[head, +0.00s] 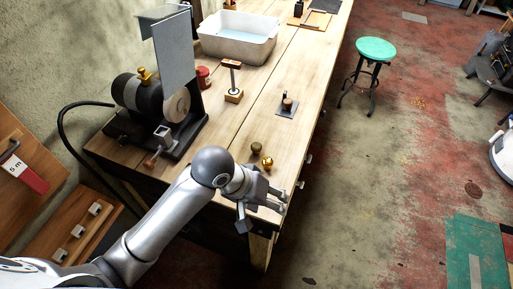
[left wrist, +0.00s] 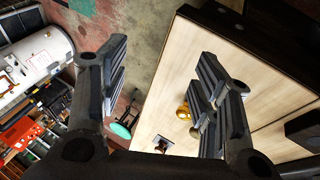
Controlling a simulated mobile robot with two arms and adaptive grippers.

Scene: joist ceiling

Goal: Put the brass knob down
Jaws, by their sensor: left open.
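A shiny brass knob (head: 267,162) stands on the wooden workbench (head: 262,103) close to its near right edge in the head view. A darker, dull brownish knob (head: 256,148) stands just behind it. My left gripper (head: 270,203) is open at the near end of the bench, nearer to me than the brass knob and apart from it. In the left wrist view my open fingers (left wrist: 163,75) have nothing between them that they grip. A yellow brass knob (left wrist: 183,112) shows there beside the right finger, partly hidden by it. My right gripper is not in view.
A bench grinder (head: 143,97) stands at the left of the bench. A green stool (head: 376,48) stands on the floor.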

